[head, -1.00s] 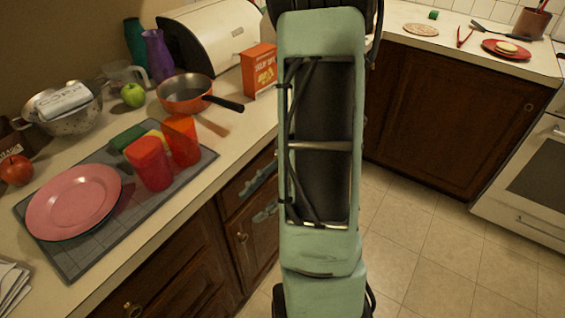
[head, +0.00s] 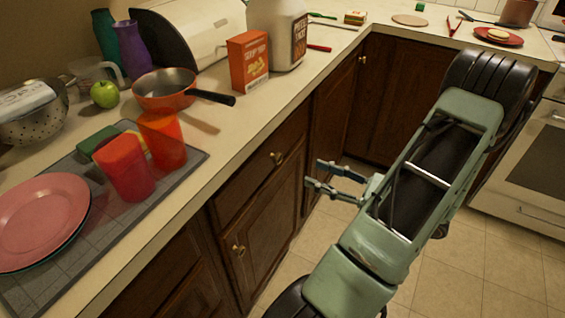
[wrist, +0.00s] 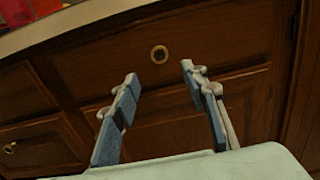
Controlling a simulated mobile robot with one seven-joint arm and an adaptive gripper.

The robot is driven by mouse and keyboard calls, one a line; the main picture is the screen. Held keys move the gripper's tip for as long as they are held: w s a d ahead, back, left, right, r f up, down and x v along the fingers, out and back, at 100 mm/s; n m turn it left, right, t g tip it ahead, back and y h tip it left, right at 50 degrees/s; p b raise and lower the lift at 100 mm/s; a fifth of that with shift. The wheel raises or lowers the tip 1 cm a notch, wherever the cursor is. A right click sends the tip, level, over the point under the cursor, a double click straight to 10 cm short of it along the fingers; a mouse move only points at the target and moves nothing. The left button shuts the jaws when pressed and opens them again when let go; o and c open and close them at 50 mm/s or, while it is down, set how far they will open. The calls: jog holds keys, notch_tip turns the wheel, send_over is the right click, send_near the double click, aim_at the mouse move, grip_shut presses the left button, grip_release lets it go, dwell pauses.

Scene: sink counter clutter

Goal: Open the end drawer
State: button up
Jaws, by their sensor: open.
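The wooden drawer (head: 255,172) is shut under the counter edge, above a cabinet door. Its small round brass knob (head: 277,158) shows in the head view. My gripper (head: 313,174) is open and empty, to the right of the knob and apart from it. In the wrist view, the knob (wrist: 159,54) lies ahead of my gripper (wrist: 159,73), between the lines of the two fingers and beyond their tips. The drawer front (wrist: 215,40) fills the upper part of that view.
A cabinet door with a brass knob (head: 238,249) is below the drawer. The counter above holds a pan (head: 165,88), an orange box (head: 248,60), a white jug (head: 277,35), red cups and plates. Tiled floor (head: 300,265) lies open in front of the cabinets.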

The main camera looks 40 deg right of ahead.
aim_at(280, 160)
jog(key=b+x, duration=0.1)
jog(key=x, duration=0.9)
jog(key=shift+w+a, duration=0.15)
jog(key=shift+w, duration=0.15)
jog(key=shift+c, duration=0.6)
grip_shut()
